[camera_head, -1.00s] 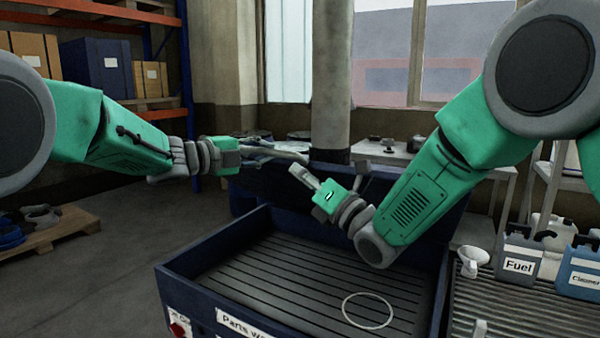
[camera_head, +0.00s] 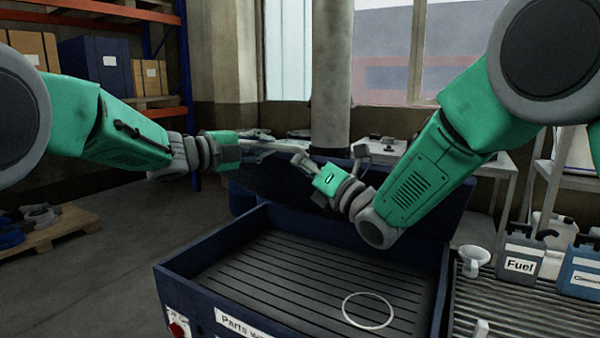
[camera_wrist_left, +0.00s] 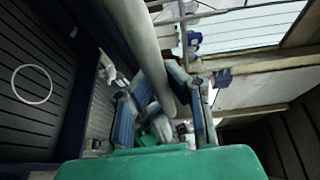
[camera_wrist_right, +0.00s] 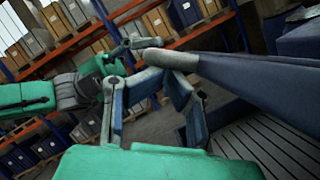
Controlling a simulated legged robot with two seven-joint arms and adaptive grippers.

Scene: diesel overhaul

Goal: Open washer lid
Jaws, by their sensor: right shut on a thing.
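The parts washer is a dark blue open-topped tub (camera_head: 208,262) with a ribbed floor, in the middle of the head view. Its dark blue lid (camera_head: 425,208) is raised and tilted at the tub's back edge, partly hidden by my right arm. The lid (camera_wrist_right: 265,80) crosses the right wrist view with a rounded grey bar at its end. My right gripper (camera_head: 302,160) is shut on the lid's edge; its fingers (camera_wrist_right: 152,85) meet around that edge. My left gripper (camera_head: 268,147) is at the lid's upper left. Its fingers (camera_wrist_left: 165,100) are apart beside a grey bar (camera_wrist_left: 145,40).
A pale ring (camera_head: 368,311) lies on the tub floor. A fuel can (camera_head: 520,258), a blue canister (camera_head: 580,270) and a white funnel (camera_head: 473,260) stand on a ribbed surface at right. A round column (camera_head: 331,75) stands behind the lid. A pallet (camera_head: 55,230) lies at left.

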